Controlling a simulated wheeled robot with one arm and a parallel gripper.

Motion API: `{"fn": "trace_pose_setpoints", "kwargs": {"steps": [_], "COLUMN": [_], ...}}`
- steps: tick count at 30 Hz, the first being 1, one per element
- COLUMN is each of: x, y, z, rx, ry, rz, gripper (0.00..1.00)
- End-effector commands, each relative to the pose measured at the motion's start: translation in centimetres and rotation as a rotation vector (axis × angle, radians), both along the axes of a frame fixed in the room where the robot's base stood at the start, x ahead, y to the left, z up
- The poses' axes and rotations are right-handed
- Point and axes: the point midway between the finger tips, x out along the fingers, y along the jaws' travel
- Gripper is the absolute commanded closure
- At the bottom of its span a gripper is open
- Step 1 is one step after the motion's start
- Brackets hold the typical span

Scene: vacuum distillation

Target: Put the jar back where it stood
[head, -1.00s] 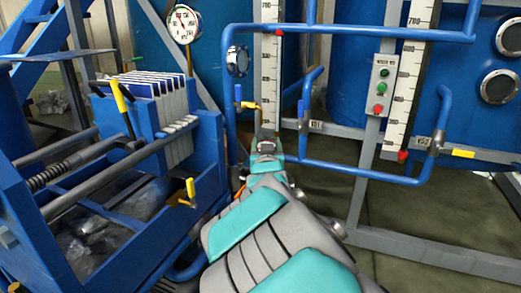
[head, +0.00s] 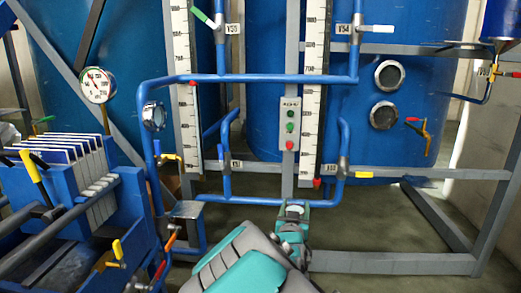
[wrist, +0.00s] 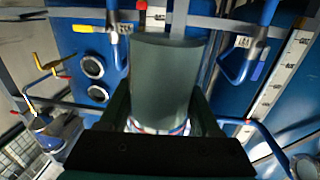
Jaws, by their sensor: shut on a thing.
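The jar (wrist: 166,75) is a grey-green, see-through cylinder in the middle of the wrist view. My gripper (wrist: 160,112) is shut on it, with one dark finger on each side. White, red and blue show at the jar's near end, between the fingers. In the head view my gripper (head: 292,228) is low in the middle, in front of the blue pipework; the arm and wrist hide most of what it holds. No support shows touching the jar.
Blue pipes (head: 265,79) and white level scales (head: 313,90) stand ahead, before large blue tanks (head: 375,120). A filter press (head: 75,180) is at left. A small grey platform (head: 186,209) stands beside it. Open floor (head: 370,225) shows at right.

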Motion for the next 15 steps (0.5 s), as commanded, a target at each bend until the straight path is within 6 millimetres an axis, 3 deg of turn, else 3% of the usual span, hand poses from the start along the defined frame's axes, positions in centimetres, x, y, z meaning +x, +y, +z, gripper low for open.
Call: {"fn": "trace_pose_setpoints", "kwargs": {"steps": [1,3,6,15], "x": [-0.4,-0.8,-1.2,-1.3], "y": [-1.7,-3.3,-4.6,-5.1], "z": [0.2,0.1,0.1,0.0], "rx": [-0.007,-0.011,-0.015,-0.018], "ry": [0.002,0.0,-0.003,-0.007], "rz": [-0.029,-0.057,-0.081,-0.09], "gripper": [1.0,1.0,1.0,1.0]}}
